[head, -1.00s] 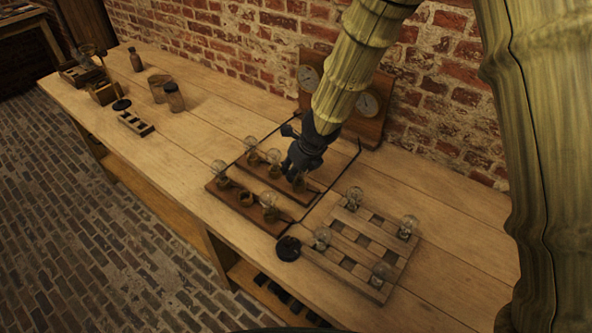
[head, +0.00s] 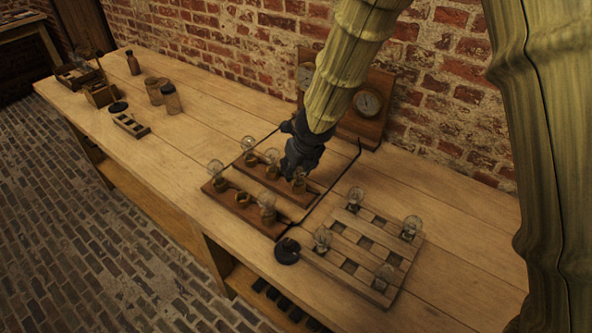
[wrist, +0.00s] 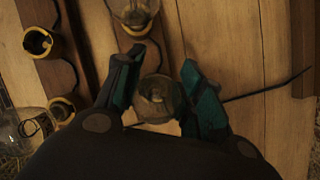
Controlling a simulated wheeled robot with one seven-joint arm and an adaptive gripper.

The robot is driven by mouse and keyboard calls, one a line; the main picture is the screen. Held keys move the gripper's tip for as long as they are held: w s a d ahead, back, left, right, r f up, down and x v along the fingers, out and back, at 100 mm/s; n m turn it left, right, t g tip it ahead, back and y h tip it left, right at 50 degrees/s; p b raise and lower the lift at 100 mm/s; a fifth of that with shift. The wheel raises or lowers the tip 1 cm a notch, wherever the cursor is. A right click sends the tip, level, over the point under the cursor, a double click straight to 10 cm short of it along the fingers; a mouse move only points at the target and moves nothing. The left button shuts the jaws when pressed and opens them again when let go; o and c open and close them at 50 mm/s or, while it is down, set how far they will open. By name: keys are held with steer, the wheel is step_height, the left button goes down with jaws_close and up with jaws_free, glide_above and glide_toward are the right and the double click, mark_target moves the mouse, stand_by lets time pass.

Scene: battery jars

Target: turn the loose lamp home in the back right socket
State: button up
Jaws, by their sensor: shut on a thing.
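My gripper (head: 300,168) points down over the right end of the back wooden rail (head: 265,178). Its teal-padded fingers (wrist: 161,78) are shut on a clear glass lamp (wrist: 157,97) in the wrist view. In the head view the gripper hides most of this lamp. The brass back right socket (head: 299,186) shows just below the fingers. I cannot tell how deep the lamp sits in it.
Other lamps stand on the back rail (head: 248,144) and the front rail (head: 216,169). The front rail's middle socket (head: 242,199) is empty. A slatted wooden rack (head: 345,262) with several lamps lies at right, near a black round object (head: 287,251). A gauge board (head: 370,105) stands behind.

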steer(key=shift+d+f+m+h+b, duration=0.15)
steer(key=shift+m+h+b, duration=0.35)
steer(key=shift+m+b, duration=1.05)
steer(key=shift+w, duration=0.1)
steer(key=shift+m+t+h+b, duration=0.3)
steer(key=shift+m+b, duration=0.15)
steer(key=shift+b, duration=0.3)
steer(key=shift+d+m+b, duration=0.15)
steer(key=shift+m+b, duration=0.35)
steer(key=shift+d+m+h+b, duration=0.1)
steer(key=shift+m+h+b, duration=0.6)
steer(key=shift+m, duration=0.5)
steer(key=shift+d+m+h+b, duration=0.15)
steer(key=shift+m+h+b, duration=0.3)
steer(key=shift+m, duration=0.75)
